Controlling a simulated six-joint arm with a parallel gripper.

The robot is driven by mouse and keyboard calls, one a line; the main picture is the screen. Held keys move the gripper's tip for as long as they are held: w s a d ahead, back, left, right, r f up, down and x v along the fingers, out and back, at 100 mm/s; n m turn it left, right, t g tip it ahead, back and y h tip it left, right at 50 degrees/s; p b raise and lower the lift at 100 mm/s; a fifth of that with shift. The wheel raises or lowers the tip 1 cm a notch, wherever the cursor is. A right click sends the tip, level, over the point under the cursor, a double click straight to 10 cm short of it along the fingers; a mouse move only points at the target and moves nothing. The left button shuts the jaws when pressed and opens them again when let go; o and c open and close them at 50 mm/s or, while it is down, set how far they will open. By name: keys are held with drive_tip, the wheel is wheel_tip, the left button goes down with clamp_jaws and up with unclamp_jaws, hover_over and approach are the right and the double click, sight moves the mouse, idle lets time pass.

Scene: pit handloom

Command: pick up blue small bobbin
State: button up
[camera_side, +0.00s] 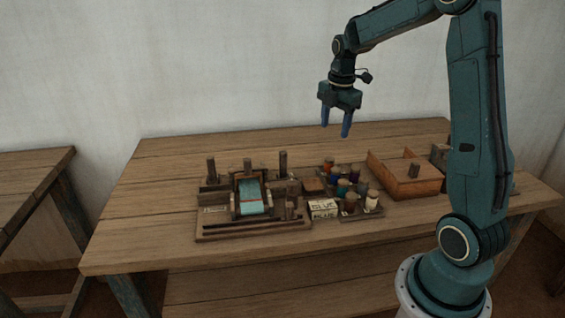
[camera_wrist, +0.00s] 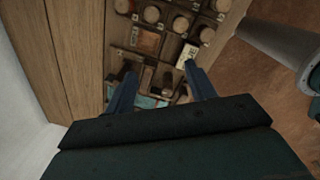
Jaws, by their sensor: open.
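Several small bobbins with wooden tops stand in a dark tray (camera_side: 378,213) right of the loom in the side view. A blue-looking bobbin (camera_side: 342,188) stands in the middle of this group, partly hidden by its neighbours; other bluish ones stand close by, so I cannot tell for sure which is meant. In the wrist view, the bobbin tops (camera_wrist: 181,23) show at the upper edge, their thread colours unclear. My gripper (camera_side: 335,129) is open and empty, pointing down, high above the table. Its blue fingers also show in the wrist view (camera_wrist: 160,70), apart from everything.
A small loom (camera_side: 208,233) with teal cloth (camera_side: 251,196) and upright posts stands left of the bobbins. A pale lettered card (camera_side: 322,205) lies between them. An open wooden box (camera_side: 418,187) stands to the right. The table's left part is clear.

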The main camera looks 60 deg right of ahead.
sight(337, 169)
drive_tip(key=d+f+n, duration=0.3)
drive_tip(key=d+f, duration=0.2)
drive_tip(key=d, duration=0.1)
drive_tip(key=shift+w+d+g, duration=0.15)
drive_tip(key=shift+g, duration=0.15)
drive_tip(key=shift+f, duration=0.15)
drive_tip(key=shift+f, duration=4.25)
drive_tip(key=shift+w+f, duration=0.15)
drive_tip(key=shift+f, duration=2.45)
drive_tip(key=c, duration=1)
